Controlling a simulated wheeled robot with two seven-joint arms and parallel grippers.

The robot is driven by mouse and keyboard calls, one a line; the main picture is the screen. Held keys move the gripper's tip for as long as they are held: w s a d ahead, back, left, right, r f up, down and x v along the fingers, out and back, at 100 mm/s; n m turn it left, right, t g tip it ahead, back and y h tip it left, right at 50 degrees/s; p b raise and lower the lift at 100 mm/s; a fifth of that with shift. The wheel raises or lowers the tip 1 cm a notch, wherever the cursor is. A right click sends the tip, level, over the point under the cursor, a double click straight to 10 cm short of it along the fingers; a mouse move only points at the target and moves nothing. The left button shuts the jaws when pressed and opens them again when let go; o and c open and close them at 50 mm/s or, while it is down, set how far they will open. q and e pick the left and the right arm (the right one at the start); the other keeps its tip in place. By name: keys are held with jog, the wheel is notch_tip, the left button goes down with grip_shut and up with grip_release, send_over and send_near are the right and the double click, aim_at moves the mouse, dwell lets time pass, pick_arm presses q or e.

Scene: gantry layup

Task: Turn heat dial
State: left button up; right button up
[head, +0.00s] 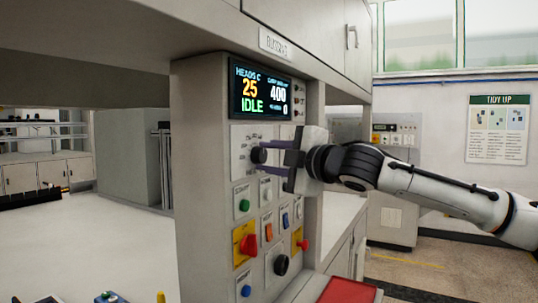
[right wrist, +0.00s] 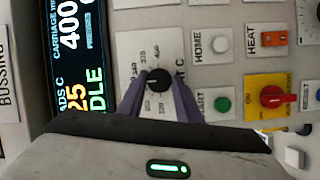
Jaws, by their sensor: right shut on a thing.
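The heat dial (head: 258,155) is a round black knob on a pale plate of the grey control panel, just below the display. It also shows in the right wrist view (right wrist: 158,79), with printed numbers around it. My right gripper (head: 266,158) comes in from the right, its purple fingers (right wrist: 158,92) on either side of the dial. It is shut on the dial. The dial's pointer is too small to read. The display (head: 261,91) reads 25 under the heads label, 400 and IDLE. My left gripper is not in view.
Near the dial are a white HOME button (right wrist: 220,45), an orange HEAT switch (right wrist: 273,39), a green button (right wrist: 222,104) and a red rotary switch (right wrist: 272,97) on a yellow plate. Lower down is another black knob (head: 281,265). A red surface (head: 348,291) lies at the bottom.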

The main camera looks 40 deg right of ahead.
jog(key=m, duration=0.1)
jog(key=m+g, duration=0.1)
jog(key=m, duration=0.1)
jog(key=m+g+y, duration=0.1)
jog(key=m, duration=0.1)
jog(key=shift+d+r, duration=0.1)
jog(key=shift+r, duration=0.25)
jog(key=m+y, duration=0.1)
jog(key=m, duration=0.1)
jog(key=m+g+y, duration=0.1)
jog(key=shift+m+g, duration=0.3)
jog(key=shift+m, duration=0.1)
jog(key=o, duration=1)
jog(key=shift+d, duration=0.1)
jog(key=shift+o, duration=0.2)
jog(key=b+v, duration=0.2)
jog(key=v, duration=0.8)
jog(key=shift+b, duration=0.3)
jog(key=shift+s+r, duration=0.1)
